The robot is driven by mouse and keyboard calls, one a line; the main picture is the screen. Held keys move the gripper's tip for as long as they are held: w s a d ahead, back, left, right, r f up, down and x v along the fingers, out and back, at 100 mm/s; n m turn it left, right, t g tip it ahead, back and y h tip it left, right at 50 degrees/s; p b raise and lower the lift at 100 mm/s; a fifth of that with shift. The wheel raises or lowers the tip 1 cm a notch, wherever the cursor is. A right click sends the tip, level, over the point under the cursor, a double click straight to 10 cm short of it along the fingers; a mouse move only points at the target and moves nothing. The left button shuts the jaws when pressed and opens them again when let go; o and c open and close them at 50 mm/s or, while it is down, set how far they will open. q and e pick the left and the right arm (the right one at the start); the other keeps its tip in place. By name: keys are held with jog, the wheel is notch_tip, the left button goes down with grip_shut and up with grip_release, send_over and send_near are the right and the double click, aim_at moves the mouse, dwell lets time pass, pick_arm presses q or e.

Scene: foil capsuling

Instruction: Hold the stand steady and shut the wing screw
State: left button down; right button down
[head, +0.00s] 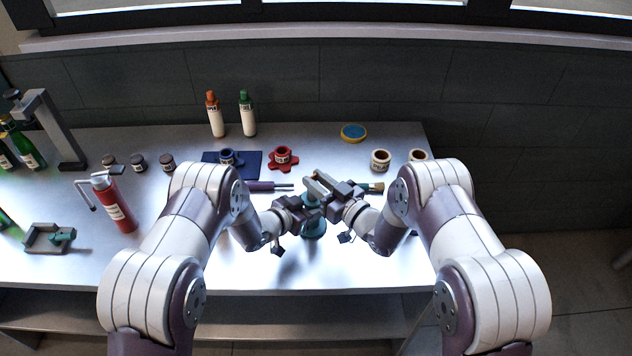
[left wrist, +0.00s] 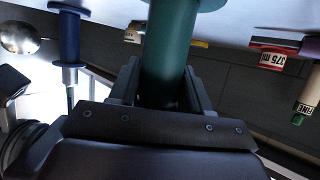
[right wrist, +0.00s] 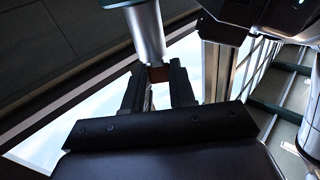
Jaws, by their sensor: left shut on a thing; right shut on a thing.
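The stand (head: 314,229) is teal-green, upright near the bench's front middle. Its round base shows in the head view; my grippers hide much of its upper part. My left gripper (head: 316,203) is shut on the stand's green column (left wrist: 170,50), which stands between its fingers in the left wrist view. My right gripper (head: 322,184) is shut at the stand's top, close above the left one. In the right wrist view its fingers (right wrist: 157,75) close around a small brownish piece (right wrist: 159,73) below a grey metal cylinder (right wrist: 147,35). I cannot clearly make out the wing screw's shape.
Behind the grippers lie a navy mat (head: 250,170) with a blue part (head: 229,157), a red lobed part (head: 283,157) and a purple-handled tool (head: 265,187). A red bottle (head: 116,205) and a small grey holder (head: 45,238) stand left. The front bench strip is clear.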

jog(key=n+g+y, duration=0.1)
jog(key=g, duration=0.1)
jog(key=n+g+y, duration=0.1)
jog(key=n+y, duration=0.1)
jog(key=n+g+y, duration=0.1)
jog(key=g, duration=0.1)
jog(key=shift+w+d+n+g, duration=0.25)
jog(key=shift+w+n+g, duration=0.05)
jog(key=shift+w, duration=0.05)
jog(key=shift+w+n+g+y, duration=0.1)
jog(key=shift+n+g+y, duration=0.45)
jog(key=shift+n+g, duration=0.65)
jog(key=shift+w+n+g+y, duration=0.1)
jog(key=shift+n+g+y, duration=0.55)
jog(key=shift+g, duration=1.05)
jog(key=shift+n+g, duration=0.25)
jog(key=shift+g, duration=0.05)
jog(key=c, duration=0.9)
grip_release()
notch_tip(320, 180, up, 10)
